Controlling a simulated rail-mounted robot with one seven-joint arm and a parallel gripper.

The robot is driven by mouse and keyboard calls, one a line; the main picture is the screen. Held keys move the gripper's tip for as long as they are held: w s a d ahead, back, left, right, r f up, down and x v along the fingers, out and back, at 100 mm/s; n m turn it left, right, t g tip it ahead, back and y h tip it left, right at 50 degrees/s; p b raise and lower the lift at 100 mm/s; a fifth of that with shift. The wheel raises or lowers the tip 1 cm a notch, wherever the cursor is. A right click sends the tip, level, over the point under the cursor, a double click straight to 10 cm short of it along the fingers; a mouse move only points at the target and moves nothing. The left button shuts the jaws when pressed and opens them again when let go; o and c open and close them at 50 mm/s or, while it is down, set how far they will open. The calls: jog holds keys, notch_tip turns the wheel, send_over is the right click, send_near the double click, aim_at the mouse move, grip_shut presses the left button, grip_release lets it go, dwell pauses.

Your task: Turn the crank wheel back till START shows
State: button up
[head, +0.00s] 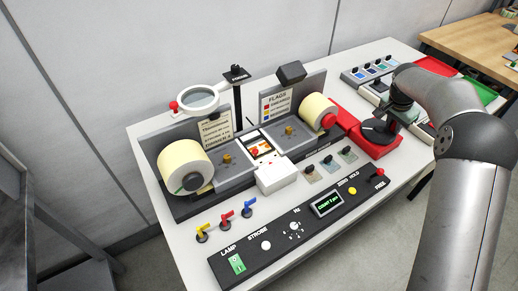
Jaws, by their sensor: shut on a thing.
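The crank wheel (372,134) is a dark disc on a red base at the right end of the rewinder. My gripper (388,121) reaches down to the wheel's right side from the upper right and is shut on its crank handle. The handle itself is mostly hidden by the fingers. The label web shows at a small lit window (260,146) in the middle of the machine, with red and orange marks. Its print is too small to read, and I cannot make out START. A cream label roll (183,171) sits at the left and a smaller roll (317,111) at the right.
A ring magnifier (200,99) and a post stand behind the machine. A black control panel (295,232) with a small green display (327,203) runs along the front. Coloured levers (226,217) stand at front left. Red and green trays (478,92) lie behind my arm.

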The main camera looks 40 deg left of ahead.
aim_at(381, 122)
jog(key=w+a+p, duration=0.2)
jog(key=a, duration=0.1)
jog(key=shift+w+a+r, duration=0.15)
jog(key=shift+w+r, duration=0.05)
jog(key=shift+w, duration=0.2)
jog(key=shift+a, duration=0.4)
jog(key=shift+w+a+r, duration=0.1)
jog(key=shift+a+r, duration=0.05)
